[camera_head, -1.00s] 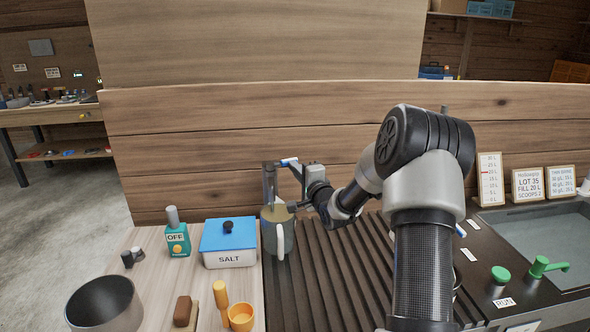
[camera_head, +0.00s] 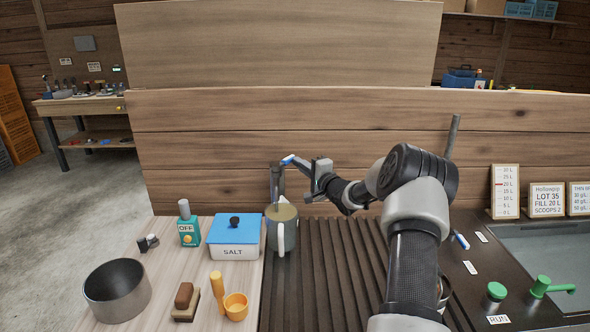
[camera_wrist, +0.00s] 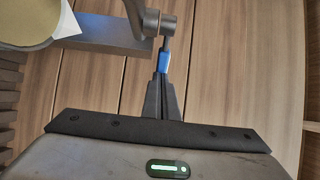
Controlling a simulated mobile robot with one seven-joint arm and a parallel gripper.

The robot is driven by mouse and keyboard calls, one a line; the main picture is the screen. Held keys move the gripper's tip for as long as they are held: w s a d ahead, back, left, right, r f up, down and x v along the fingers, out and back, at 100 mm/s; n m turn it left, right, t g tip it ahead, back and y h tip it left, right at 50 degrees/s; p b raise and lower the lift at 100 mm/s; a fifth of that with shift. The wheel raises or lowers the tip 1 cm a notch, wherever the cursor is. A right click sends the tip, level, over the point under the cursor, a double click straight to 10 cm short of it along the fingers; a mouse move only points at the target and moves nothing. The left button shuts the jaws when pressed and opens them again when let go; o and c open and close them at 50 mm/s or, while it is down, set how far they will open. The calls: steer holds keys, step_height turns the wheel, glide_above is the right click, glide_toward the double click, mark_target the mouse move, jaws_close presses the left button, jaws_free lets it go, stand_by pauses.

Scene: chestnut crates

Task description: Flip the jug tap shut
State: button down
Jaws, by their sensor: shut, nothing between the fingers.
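The jug (camera_head: 290,237) is grey-green with a pale handle and stands upright below the tap. Its tan contents and part of its rim (camera_wrist: 58,12) show in the wrist view. The tap (camera_head: 277,183) is a dark grey upright body; its spout (camera_wrist: 108,36) crosses the upper left of the wrist view. Its lever (camera_wrist: 168,28) ends in a blue grip (camera_wrist: 165,62), also seen in the head view (camera_head: 288,160). My gripper (camera_wrist: 163,78) is shut and empty, its fingertips right at the end of the blue grip; whether they touch is unclear.
A white SALT box (camera_head: 233,252) with a blue lid stands left of the jug, beside a teal OFF bottle (camera_head: 189,232). A metal pot (camera_head: 117,290), brush (camera_head: 184,300) and orange cup (camera_head: 236,306) lie nearer. A plank wall (camera_head: 230,145) rises close behind.

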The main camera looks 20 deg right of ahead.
mark_target(290, 156)
steer(key=shift+w+a, duration=0.2)
steer(key=shift+w, duration=0.65)
steer(key=shift+w+a, duration=0.2)
steer(key=shift+w, duration=0.7)
steer(key=shift+w+a, duration=0.2)
steer(key=shift+w, duration=0.65)
steer(key=shift+w+a, duration=0.1)
steer(key=s+d, duration=0.2)
steer(key=s, duration=1.5)
steer(key=shift+s, duration=0.15)
steer(key=shift+d, duration=0.1)
